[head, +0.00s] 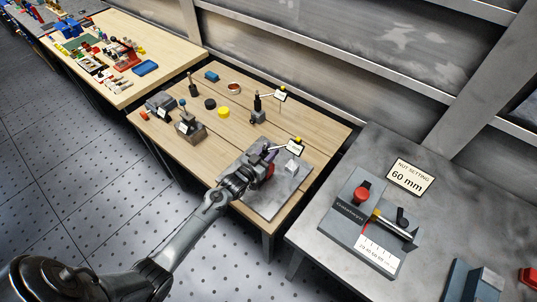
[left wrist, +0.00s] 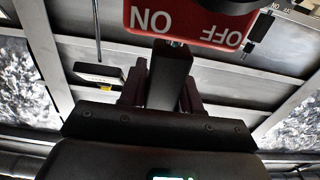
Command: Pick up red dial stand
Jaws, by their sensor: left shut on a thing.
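The red dial stand (head: 270,173) shows as a small red patch at my left gripper (head: 262,174), over the grey plate at the front right of the wooden table. In the left wrist view, a red plate marked ON and OFF (left wrist: 190,22) tops a dark post (left wrist: 170,78). My left gripper's fingers (left wrist: 163,92) are shut on this post, one on each side. The stand's lower part is hidden by the gripper, and I cannot tell whether it touches the plate. My right gripper is not in view.
On the grey plate (head: 265,208) stand a small pale block (head: 293,165) and a sign (head: 294,147). Another indicator stand (head: 258,108), yellow (head: 223,112) and black (head: 210,103) discs and grey fixtures (head: 188,127) stand farther back. A metal table with a gauge (head: 365,220) is at right.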

